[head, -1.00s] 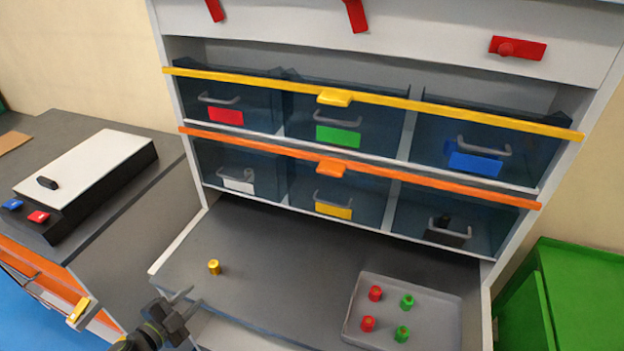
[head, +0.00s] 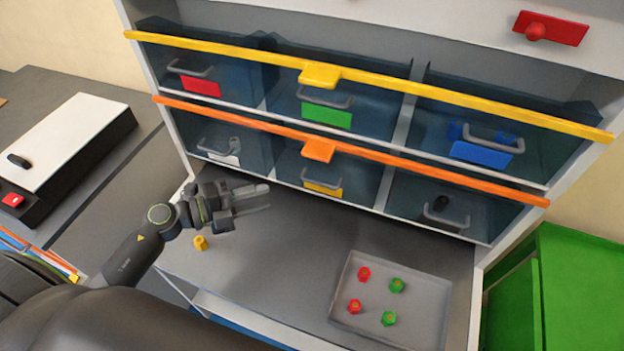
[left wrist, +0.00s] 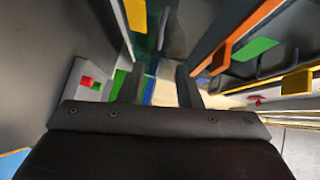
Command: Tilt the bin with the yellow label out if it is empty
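The bin with the yellow label (head: 323,187) is the middle one of the lower row, with dark see-through walls and a grey handle. It looks upright behind the orange bar (head: 400,160), whose orange tab (head: 319,150) is above it. No contents show through its front, but its floor is hard to see. My left gripper (head: 268,197) is open and empty, in front of the lower row and left of the yellow label. In the left wrist view its two fingers (left wrist: 158,85) are apart, with the yellow label (left wrist: 135,14) beyond. My right gripper is not in view.
A yellow bar (head: 450,108) crosses the upper bins. Blue pieces show in the blue-labelled bin (head: 482,154). A yellow piece (head: 200,243) stands on the worktop. A grey tray (head: 425,310) holds red and green pieces. The worktop between is clear.

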